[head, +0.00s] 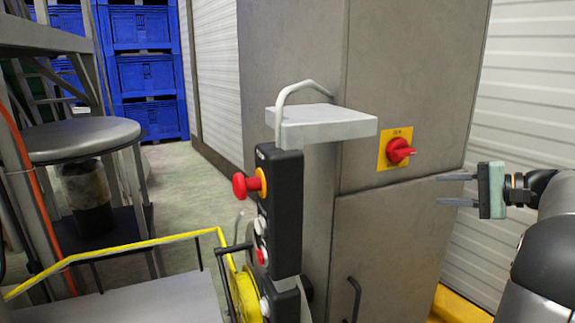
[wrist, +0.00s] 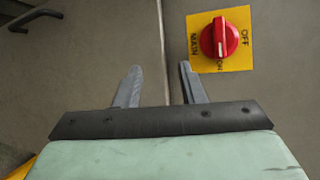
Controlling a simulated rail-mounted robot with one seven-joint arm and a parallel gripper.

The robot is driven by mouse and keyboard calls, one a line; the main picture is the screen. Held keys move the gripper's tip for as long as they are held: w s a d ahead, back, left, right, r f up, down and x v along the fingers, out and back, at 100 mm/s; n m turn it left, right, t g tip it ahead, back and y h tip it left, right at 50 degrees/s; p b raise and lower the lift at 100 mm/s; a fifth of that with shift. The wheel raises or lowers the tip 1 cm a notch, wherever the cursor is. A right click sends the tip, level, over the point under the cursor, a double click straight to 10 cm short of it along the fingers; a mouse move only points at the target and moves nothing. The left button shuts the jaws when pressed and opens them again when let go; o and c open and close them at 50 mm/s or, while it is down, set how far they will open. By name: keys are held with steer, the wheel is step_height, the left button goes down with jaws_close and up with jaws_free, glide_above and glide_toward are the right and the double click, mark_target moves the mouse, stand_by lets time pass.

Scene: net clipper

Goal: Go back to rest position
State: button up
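My gripper (head: 457,189) is at the right of the head view, its two grey fingers pointing left toward the grey cabinet. The fingers are apart with nothing between them. In the wrist view the gripper (wrist: 158,88) also shows its two fingers spread, in front of the cabinet face. A red rotary switch (head: 400,151) on a yellow plate is on the cabinet, to the left of and above the gripper. In the wrist view the red switch (wrist: 219,38) is to the upper right of the fingertips, and the fingers do not touch it.
The grey cabinet (head: 400,230) fills the centre right. A black control box (head: 282,215) with a red emergency button (head: 240,186) stands before it, under a grey ledge (head: 325,122). A yellow rail (head: 120,248), a round stool (head: 80,138) and blue crates (head: 145,75) are left.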

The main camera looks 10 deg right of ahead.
steer(key=a+f+n+g+h, duration=0.1)
steer(key=a+f+g, duration=0.1)
steer(key=a+f, duration=0.35)
steer(key=s+a+f+n+g, duration=0.1)
steer(key=a+f+g, duration=0.15)
steer(key=a, duration=0.65)
steer(key=a+f+n+g+h, duration=0.1)
steer(key=a+f+g, duration=0.1)
steer(key=a+f, duration=0.35)
steer(key=s+a+f+n+g+h, duration=0.2)
steer(key=s+a+f, duration=0.4)
steer(key=s, duration=0.3)
steer(key=s+a+f+n+g+h, duration=0.2)
steer(key=s+a+f+n+h, duration=0.3)
steer(key=s, duration=0.5)
steer(key=a+f+n, duration=0.1)
steer(key=a+n, duration=0.1)
steer(key=a, duration=0.1)
steer(key=shift+a+h, duration=0.15)
steer(key=shift+h, duration=0.15)
steer(key=shift+g, duration=0.25)
